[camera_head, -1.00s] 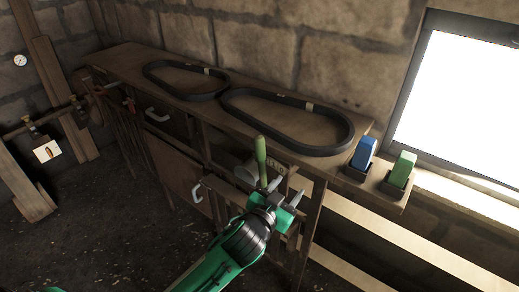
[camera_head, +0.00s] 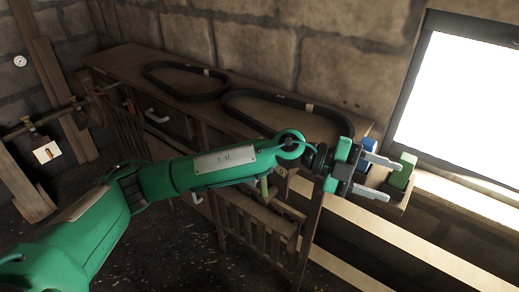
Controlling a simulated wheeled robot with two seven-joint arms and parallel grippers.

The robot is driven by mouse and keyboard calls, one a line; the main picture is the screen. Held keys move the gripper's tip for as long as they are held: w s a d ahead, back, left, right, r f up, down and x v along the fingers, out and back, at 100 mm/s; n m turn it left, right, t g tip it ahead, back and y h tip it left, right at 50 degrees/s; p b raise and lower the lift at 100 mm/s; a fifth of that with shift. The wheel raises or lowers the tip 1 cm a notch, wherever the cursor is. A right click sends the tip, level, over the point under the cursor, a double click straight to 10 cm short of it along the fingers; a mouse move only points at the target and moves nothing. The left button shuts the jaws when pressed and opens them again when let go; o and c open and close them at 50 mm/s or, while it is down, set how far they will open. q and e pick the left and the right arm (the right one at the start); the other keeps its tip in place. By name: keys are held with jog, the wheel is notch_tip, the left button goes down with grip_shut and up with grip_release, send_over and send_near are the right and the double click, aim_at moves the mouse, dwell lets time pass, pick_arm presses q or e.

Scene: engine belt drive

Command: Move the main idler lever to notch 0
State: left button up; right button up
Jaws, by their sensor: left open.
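The green lever handle (camera_head: 264,188) stands upright at the front of the bench, near its right end. My left arm passes in front of it and hides its upper part; only a short lower piece shows. A notched plate (camera_head: 281,171) beside it is mostly covered, and I cannot tell which notch the lever is in. My left gripper (camera_head: 388,179) is open and empty, right of the lever and apart from it. Its fingers point right, in front of the blue and green blocks. My right gripper is not in view.
Two black belts, one at left (camera_head: 188,93) and one at right (camera_head: 245,117), lie on the wooden bench (camera_head: 130,64). A blue block (camera_head: 367,145) and a green block (camera_head: 402,172) stand in holders at its right end. A bright window (camera_head: 460,105) is at right.

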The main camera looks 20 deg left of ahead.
pick_arm(q)
jog(key=w+a+f+y, duration=0.4)
jog(key=w+a+y, duration=0.3)
jog(key=a+y, duration=0.3)
jog(key=w+a+r+n+y, duration=0.1)
jog(key=w+a+r+y, duration=0.1)
jog(key=a, duration=0.4)
jog(key=w+a+r+n+t+y, duration=0.1)
jog(key=w+a+r+y, duration=0.1)
jog(key=a, duration=0.5)
jog(key=w+a+r+n+t+y, duration=0.1)
jog(key=w+a+r+y, duration=0.1)
jog(key=a, duration=0.4)
jog(key=shift+w+a+r+y, duration=0.25)
jog(key=shift+w+a+y, duration=0.05)
jog(key=shift+w, duration=0.05)
jog(key=shift+a, duration=0.2)
jog(key=f+p, duration=0.1)
jog(key=f, duration=0.3)
jog(key=f+p, duration=0.2)
jog(key=f, duration=0.2)
jog(key=f+p, duration=0.1)
jog(key=f, duration=0.3)
jog(key=shift+w+d+f, duration=0.25)
jog(key=shift+d+f, duration=0.05)
jog(key=shift+d, duration=0.05)
jog(key=shift+f+p, duration=0.3)
jog(key=shift+f, duration=0.2)
jog(key=shift+c, duration=0.2)
